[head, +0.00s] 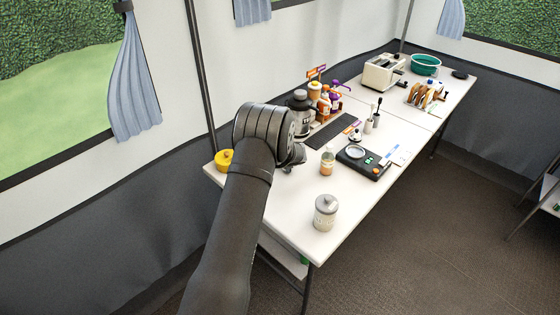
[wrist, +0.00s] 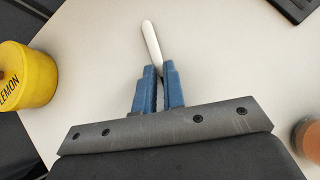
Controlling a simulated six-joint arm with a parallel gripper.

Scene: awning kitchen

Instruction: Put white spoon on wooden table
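The white spoon (wrist: 151,40) shows in the wrist view as a pale, long, narrow piece reaching up from between my fingertips. Its other end is hidden between the fingers. My gripper (wrist: 158,72) has its two blue fingers close together, one on each side of the spoon, and looks shut on it. The table (head: 300,215) has a plain white top, not a wooden look. In the head view my arm hides the spoon and most of the gripper over the near left part of the table. The height of the spoon above the top is hard to tell.
A yellow lemon pot (wrist: 27,75) stands left of my gripper. A glass jar (head: 326,212), a small orange-brown jar (head: 327,163) and a black scale (head: 362,163) stand to the right. Bottles (head: 325,100) and a black mat (head: 331,131) lie beyond. Bare tabletop surrounds the gripper.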

